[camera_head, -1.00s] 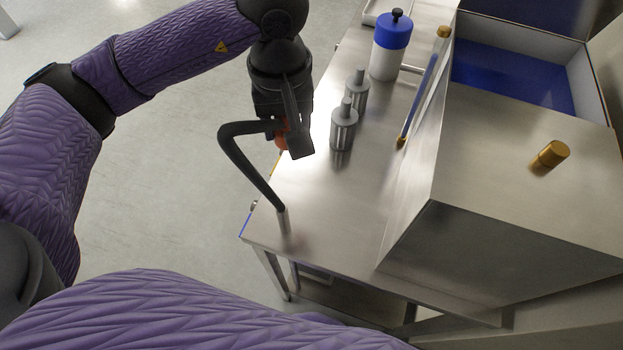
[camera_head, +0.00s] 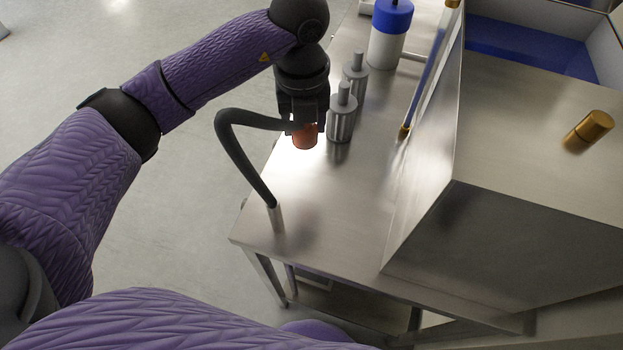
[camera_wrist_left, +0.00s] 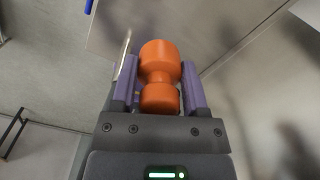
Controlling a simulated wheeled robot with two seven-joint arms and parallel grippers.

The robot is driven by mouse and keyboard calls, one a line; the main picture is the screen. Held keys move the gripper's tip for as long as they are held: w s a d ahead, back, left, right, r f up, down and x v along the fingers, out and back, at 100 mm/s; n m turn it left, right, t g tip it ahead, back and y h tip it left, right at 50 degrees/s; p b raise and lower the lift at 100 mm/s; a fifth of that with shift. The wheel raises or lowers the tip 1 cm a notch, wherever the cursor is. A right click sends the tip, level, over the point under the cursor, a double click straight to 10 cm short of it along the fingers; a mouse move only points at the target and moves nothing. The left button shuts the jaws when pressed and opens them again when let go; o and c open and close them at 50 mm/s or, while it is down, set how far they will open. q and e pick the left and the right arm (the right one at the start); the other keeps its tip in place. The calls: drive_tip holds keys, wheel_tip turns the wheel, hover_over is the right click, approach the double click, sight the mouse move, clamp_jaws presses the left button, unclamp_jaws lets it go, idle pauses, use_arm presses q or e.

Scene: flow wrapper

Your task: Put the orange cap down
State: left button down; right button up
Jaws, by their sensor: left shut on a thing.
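The orange cap (camera_head: 304,137) is in my left gripper (camera_head: 303,122), over the near left part of the steel table (camera_head: 320,205). In the left wrist view the orange cap (camera_wrist_left: 159,62) has a narrow waist between two wider ends, and the purple-lined fingers of the left gripper (camera_wrist_left: 160,85) stand on both sides of it. The gripper is shut on it. In the head view the gripper hides the cap's upper part. I cannot tell whether its lower end touches the table. My right gripper is not in view.
Two grey metal cylinders with knobs (camera_head: 341,118) stand just right of the cap. A blue-and-white bottle (camera_head: 387,45) is behind them. A black bent lamp arm (camera_head: 232,150) rises at the left edge. A large steel housing (camera_head: 520,190) fills the right. The table's front is clear.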

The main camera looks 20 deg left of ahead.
sight(309, 177)
use_arm(q)
drive_tip(key=n, duration=0.2)
drive_tip(key=f+n, duration=0.1)
drive_tip(key=n, duration=0.1)
drive_tip(key=f+n+b, duration=0.1)
drive_tip(key=n, duration=0.1)
drive_tip(key=shift+w+d, duration=0.1)
drive_tip(key=shift+w, duration=0.25)
drive_tip(key=n, duration=0.1)
drive_tip(key=f+n, duration=0.1)
drive_tip(key=n, duration=0.1)
drive_tip(key=shift+w+n, duration=0.15)
drive_tip(key=shift+n, duration=0.45)
wheel_tip(309, 177, down, 10)
drive_tip(key=b, duration=0.4)
drive_tip(key=shift+r, duration=0.1)
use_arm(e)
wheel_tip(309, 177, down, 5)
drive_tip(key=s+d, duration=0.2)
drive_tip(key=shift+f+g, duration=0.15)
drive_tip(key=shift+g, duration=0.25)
